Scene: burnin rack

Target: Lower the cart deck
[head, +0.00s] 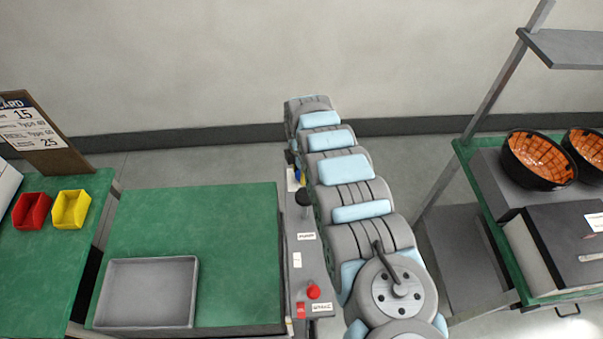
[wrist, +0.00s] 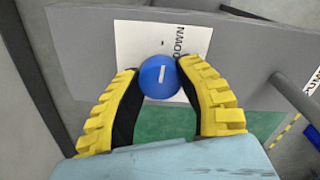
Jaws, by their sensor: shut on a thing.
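The cart deck (head: 225,225) is a flat green top in the middle of the head view, with a grey tray on its front left. A grey control panel (head: 303,265) runs along its right side. In the wrist view a blue ball knob (wrist: 160,76) sits between the two yellow fingers of my gripper (wrist: 162,85), which are shut on it. In the head view my arm hides most of the gripper and the knob.
The grey tray (head: 150,290) looks empty. A black knob (head: 304,197) and a red button (head: 313,291) are on the panel. A left bench holds red (head: 31,211) and yellow (head: 71,209) bins. A right bench holds black bowls (head: 538,160) with orange insides.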

